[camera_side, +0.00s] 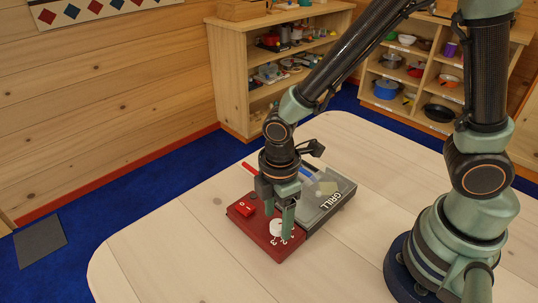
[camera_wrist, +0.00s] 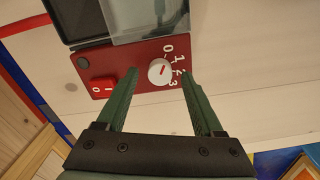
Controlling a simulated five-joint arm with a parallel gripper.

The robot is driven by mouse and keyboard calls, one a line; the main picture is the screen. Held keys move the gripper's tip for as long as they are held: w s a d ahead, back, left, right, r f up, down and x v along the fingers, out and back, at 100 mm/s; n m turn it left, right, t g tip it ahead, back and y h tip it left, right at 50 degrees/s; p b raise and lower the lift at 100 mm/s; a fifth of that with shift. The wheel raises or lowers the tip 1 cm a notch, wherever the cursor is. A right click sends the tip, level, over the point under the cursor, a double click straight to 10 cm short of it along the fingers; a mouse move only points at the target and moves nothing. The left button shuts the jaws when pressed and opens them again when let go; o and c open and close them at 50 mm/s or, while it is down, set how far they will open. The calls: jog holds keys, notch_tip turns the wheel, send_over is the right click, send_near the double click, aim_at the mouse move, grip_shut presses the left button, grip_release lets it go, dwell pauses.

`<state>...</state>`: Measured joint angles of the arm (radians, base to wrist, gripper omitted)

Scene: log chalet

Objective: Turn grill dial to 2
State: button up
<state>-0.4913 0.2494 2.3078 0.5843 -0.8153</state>
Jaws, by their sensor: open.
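The grill (camera_side: 325,205) sits on the table with a grey, clear-lidded body marked GRILL and a red control panel (camera_side: 243,222). On the panel is a round white dial (camera_wrist: 160,72) with a small red mark, and the numbers 0, 1, 2 and 3 run along its right side. The mark slants to the upper right; I cannot tell exactly which number it points at. My gripper (camera_side: 278,228) points down over the panel. In the wrist view my gripper (camera_wrist: 160,73) is open, with one green finger on each side of the dial. Contact with the dial is unclear.
A red rocker switch (camera_side: 246,208) marked 0 and I sits on the panel, left of the dial. Shelves with toy dishes (camera_side: 400,85) stand on the blue carpet behind.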

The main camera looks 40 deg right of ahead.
jog(key=shift+f, duration=0.45)
grip_shut()
